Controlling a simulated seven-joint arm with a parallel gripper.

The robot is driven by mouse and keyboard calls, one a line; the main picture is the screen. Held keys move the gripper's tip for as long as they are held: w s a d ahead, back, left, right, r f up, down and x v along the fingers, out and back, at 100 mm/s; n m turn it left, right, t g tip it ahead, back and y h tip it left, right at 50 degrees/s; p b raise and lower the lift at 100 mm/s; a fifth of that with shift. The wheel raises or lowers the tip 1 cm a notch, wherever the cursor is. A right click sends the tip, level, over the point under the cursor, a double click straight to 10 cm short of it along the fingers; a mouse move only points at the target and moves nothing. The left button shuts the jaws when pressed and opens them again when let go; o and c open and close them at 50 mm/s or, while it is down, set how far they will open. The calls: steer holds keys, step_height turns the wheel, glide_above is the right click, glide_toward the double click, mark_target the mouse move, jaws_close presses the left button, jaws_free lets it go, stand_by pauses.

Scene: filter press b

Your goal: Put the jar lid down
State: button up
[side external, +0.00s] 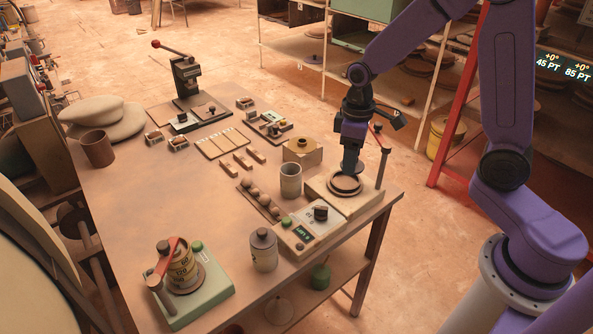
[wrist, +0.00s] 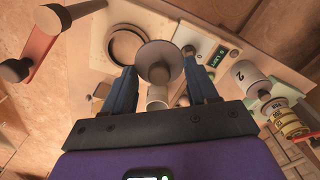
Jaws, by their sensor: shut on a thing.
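The jar lid (wrist: 158,55) is a grey-brown disc with a round knob, seen between my fingers in the wrist view. My gripper (wrist: 160,76) is shut on its knob. In the side view my gripper (side external: 347,172) points down just above a round ring (side external: 345,186) on a pale board; the lid is hard to make out there. In the wrist view the ring (wrist: 124,47) shows beside the lid. I cannot tell whether the lid touches anything. An open grey jar (side external: 290,182) stands left of the board.
A post with a red-handled lever (side external: 382,160) stands close behind my gripper. A box with a display (side external: 308,225), a lidded jar (side external: 263,250) and a green-based device (side external: 188,285) stand towards the front. The table's left part (side external: 150,195) is clear.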

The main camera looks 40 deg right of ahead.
steer(key=w+a+r+n, duration=0.2)
steer(key=r+n, duration=0.3)
steer(key=n, duration=0.3)
steer(key=shift+a+n, duration=0.3)
steer(key=shift+a, duration=0.6)
steer(key=w+a+f, duration=0.2)
steer(key=w+f, duration=1)
steer(key=w, duration=0.1)
steer(key=shift+w+f, duration=0.35)
steer(key=shift+f, duration=0.2)
steer(key=o, duration=1)
steer(key=shift+o, duration=0.2)
